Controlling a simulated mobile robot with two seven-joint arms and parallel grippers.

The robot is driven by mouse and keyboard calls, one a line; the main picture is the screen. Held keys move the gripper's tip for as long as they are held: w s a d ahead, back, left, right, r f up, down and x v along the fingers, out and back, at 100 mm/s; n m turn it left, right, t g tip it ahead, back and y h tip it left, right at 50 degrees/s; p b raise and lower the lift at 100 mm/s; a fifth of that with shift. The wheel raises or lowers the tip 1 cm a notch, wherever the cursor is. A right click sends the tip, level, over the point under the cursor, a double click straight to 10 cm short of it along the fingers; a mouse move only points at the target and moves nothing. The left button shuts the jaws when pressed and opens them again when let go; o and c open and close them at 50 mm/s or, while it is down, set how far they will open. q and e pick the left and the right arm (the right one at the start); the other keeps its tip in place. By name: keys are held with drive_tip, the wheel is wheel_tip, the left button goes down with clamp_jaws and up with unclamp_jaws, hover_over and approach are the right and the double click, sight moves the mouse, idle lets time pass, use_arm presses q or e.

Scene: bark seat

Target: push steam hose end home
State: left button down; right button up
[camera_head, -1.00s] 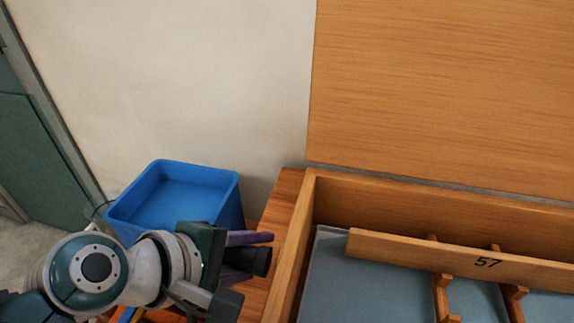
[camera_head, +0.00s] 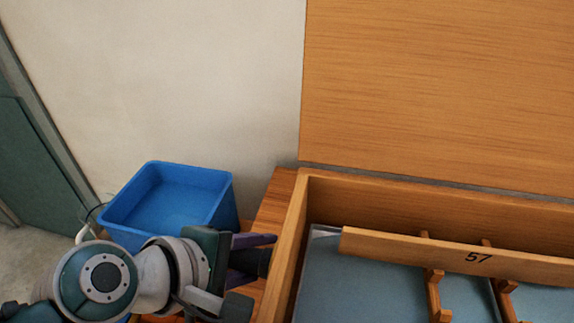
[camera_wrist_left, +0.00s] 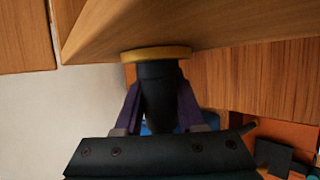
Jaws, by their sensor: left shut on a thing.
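My left gripper (camera_head: 262,250), with purple fingers, is shut on the black steam hose end (camera_head: 264,263) beside the left outer wall of the wooden box. In the left wrist view the hose end (camera_wrist_left: 157,88) stands between the two fingers (camera_wrist_left: 157,100). Its tip meets a brass-coloured ring (camera_wrist_left: 135,54) on the wooden wall. How deep the tip sits in the ring is hidden. My right gripper is not in view.
The open wooden box (camera_head: 292,245), marked 57 on an inner rail (camera_head: 400,247), fills the right side. A tall wooden panel (camera_head: 440,90) stands behind it. A blue bin (camera_head: 165,200) is behind my left arm, near the pale wall.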

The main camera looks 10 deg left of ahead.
use_arm(q)
drive_tip(key=shift+c, duration=2.1)
unclamp_jaws()
